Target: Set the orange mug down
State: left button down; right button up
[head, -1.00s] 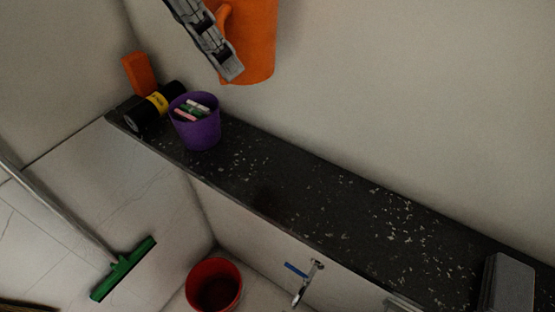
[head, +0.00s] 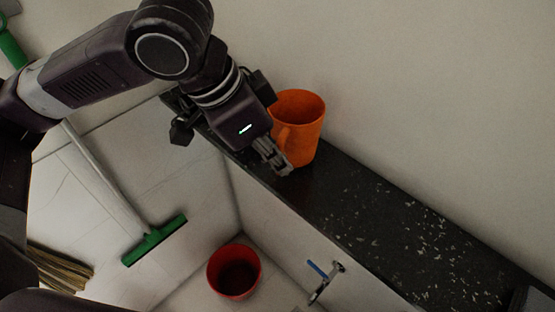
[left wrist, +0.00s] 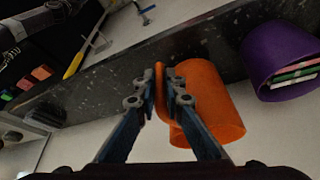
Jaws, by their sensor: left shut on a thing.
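The orange mug (head: 305,122) is upright at the dark speckled shelf (head: 375,215), towards its far left part. My left gripper (head: 283,168) is shut on the mug's handle, on the side away from the wall. In the left wrist view, the two fingers (left wrist: 172,95) close on the handle, and the mug body (left wrist: 210,100) is just right of them. I cannot tell whether the mug's base touches the shelf. My right gripper is not in view.
The shelf to the mug's right is mostly clear. Below are a tap (head: 328,282), a red bucket (head: 234,271) and a green squeegee (head: 155,240).

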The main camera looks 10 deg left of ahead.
pick_arm(q)
jog(key=shift+f, duration=0.8)
jog(key=shift+f, duration=0.15)
jog(key=c, duration=2)
grip_release()
jog(key=b+v, duration=0.1)
jog(key=v, duration=1.1)
